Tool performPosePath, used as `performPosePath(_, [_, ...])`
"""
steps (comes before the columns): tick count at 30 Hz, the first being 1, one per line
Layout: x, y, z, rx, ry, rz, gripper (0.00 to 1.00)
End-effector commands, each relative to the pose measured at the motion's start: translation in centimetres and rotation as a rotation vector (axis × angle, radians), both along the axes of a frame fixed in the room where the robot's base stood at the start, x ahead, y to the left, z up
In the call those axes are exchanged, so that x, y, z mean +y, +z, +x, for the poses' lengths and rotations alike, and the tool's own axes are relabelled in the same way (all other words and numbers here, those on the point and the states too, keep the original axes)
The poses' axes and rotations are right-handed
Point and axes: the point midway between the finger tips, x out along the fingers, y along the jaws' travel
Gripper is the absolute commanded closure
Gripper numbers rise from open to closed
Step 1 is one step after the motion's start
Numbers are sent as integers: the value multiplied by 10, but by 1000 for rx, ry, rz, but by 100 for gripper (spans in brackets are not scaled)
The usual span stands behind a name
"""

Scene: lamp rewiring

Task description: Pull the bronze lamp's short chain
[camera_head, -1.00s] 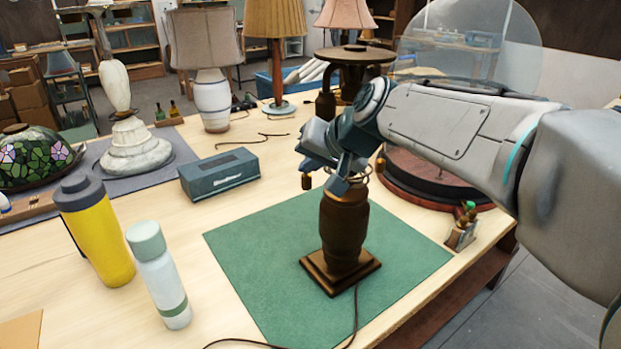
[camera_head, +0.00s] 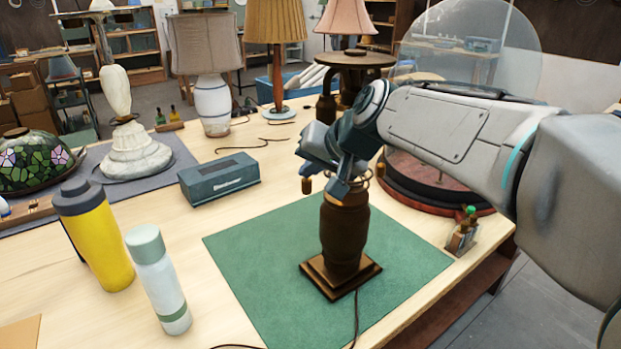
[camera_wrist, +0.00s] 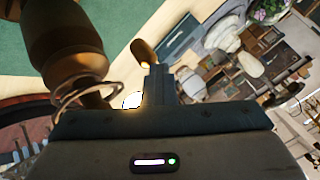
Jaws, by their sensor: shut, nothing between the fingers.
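The bronze lamp (camera_head: 344,235) stands upright on a green mat (camera_head: 265,260); its top is partly hidden by my gripper (camera_head: 322,164). A small bronze chain pull (camera_head: 306,185) hangs just below and left of my gripper. A second bronze pull (camera_head: 380,167) shows right of the lamp, partly behind my arm. I cannot tell which chain is shorter. In the wrist view my gripper (camera_wrist: 158,72) is shut and empty, with a bronze pull (camera_wrist: 144,50) close to its fingertips; contact is unclear. The lamp's body and wire ring (camera_wrist: 82,92) are at the left there.
A blue-grey box (camera_head: 220,178), a yellow bottle (camera_head: 97,240) and a pale bottle (camera_head: 158,280) stand left of the mat. A glass dome on a round base (camera_head: 430,190) is behind my arm. Other lamps stand at the back. The mat's front left is clear.

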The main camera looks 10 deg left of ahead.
Motion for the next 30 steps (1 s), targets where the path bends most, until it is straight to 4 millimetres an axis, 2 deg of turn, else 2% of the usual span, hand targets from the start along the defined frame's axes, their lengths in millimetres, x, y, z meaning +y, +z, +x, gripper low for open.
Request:
performPosePath(1, [-1,-4,0,19,2,-15,100])
performPosePath(15, [0,47,0,10,0,-6,100])
performPosePath(26, [-4,47,-1,8,-4,-8,100])
performPosePath(29, [-21,40,-5,13,-18,-37,100])
performPosePath(30, [-33,34,-8,17,-31,-56,100])
